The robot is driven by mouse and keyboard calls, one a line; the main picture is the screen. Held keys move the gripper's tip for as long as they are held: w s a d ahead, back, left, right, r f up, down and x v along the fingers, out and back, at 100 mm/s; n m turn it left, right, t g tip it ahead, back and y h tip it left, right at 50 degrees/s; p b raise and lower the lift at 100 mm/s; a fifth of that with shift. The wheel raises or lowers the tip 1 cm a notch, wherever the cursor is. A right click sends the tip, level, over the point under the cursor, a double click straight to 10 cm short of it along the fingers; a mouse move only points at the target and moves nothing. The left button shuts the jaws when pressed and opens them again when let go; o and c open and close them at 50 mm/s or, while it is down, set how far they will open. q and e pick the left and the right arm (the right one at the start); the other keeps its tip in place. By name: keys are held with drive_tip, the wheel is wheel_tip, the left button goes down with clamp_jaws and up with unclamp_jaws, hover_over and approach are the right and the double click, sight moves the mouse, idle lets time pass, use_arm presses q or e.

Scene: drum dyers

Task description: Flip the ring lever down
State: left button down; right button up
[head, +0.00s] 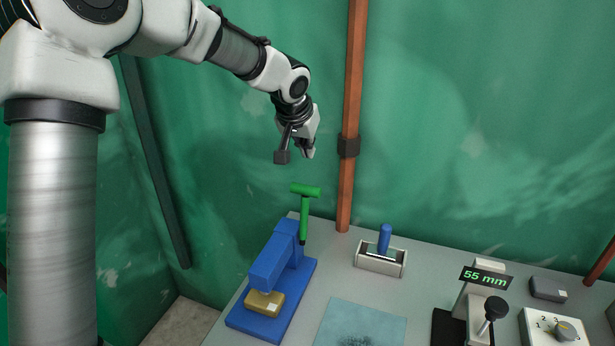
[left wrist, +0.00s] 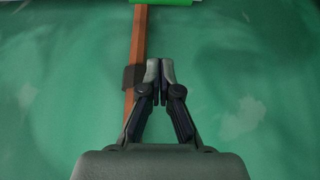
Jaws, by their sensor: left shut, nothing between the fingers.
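A blue press (head: 276,280) stands at the table's left end, with a green T-shaped lever (head: 305,205) raised upright at its back. I see no clear ring on this lever, so I cannot tell if it is the ring lever. My left gripper (head: 310,152) hangs in the air above the green lever, apart from it, pointing down. In the left wrist view its two fingers (left wrist: 160,72) are together with nothing between them. A strip of green (left wrist: 165,2) shows at that view's top edge. My right gripper is in neither view.
A tan block (head: 264,303) sits under the press head. A holder with a blue handle (head: 384,240), a gauge reading 55 mm (head: 484,277) with a black-knobbed lever (head: 494,310), and a dial box (head: 556,328) stand rightward. A brown pole (head: 352,100) rises behind the table.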

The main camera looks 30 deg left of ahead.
use_arm(q)
wheel_tip(320, 180, down, 8)
drive_tip(key=p, duration=0.1)
drive_tip(key=shift+w+f+p, duration=0.15)
drive_tip(key=shift+w+p, duration=0.2)
drive_tip(key=shift+p, duration=0.05)
